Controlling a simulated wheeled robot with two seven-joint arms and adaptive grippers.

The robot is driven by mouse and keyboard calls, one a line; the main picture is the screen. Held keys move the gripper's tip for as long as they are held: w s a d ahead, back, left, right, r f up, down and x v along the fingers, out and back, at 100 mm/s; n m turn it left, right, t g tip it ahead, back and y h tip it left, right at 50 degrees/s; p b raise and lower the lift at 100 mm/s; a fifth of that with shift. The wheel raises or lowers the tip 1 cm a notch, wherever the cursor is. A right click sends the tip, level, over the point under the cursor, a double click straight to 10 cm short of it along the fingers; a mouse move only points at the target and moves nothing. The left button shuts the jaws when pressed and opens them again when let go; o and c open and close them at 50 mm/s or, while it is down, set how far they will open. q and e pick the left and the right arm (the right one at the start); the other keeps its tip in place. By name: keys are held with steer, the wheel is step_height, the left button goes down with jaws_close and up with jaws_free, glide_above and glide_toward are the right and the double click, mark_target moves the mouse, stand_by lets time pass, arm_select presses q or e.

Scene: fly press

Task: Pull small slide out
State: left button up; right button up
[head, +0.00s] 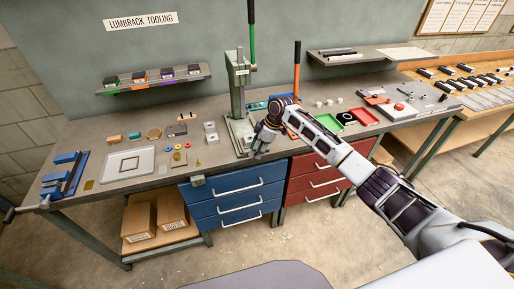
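The green fly press (237,98) stands upright on the grey workbench, near its middle. My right arm comes in from the right, and its gripper (258,150) points down at the right side of the press base, close to the bench's front edge. The fingers are small and dark here, so I cannot tell whether they are open or shut or whether they touch anything. I cannot make out a small slide for certain; the gripper and wrist cover part of the press base. My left gripper is not in view.
Blue drawers (233,193) and red drawers (315,180) hang below the bench. A blue vise (66,172) is at the left end. A green tray (330,122) and a red tray (363,117) lie right of the press. Small parts lie on the bench left of it.

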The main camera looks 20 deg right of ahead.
steer(key=shift+w+r, duration=0.1)
stand_by(0.3)
steer(key=shift+d+r, duration=0.1)
steer(key=shift+r, duration=0.1)
steer(key=v, duration=1.1)
steer(key=shift+r, duration=0.2)
steer(key=shift+s+f, duration=0.1)
steer(key=shift+s, duration=0.1)
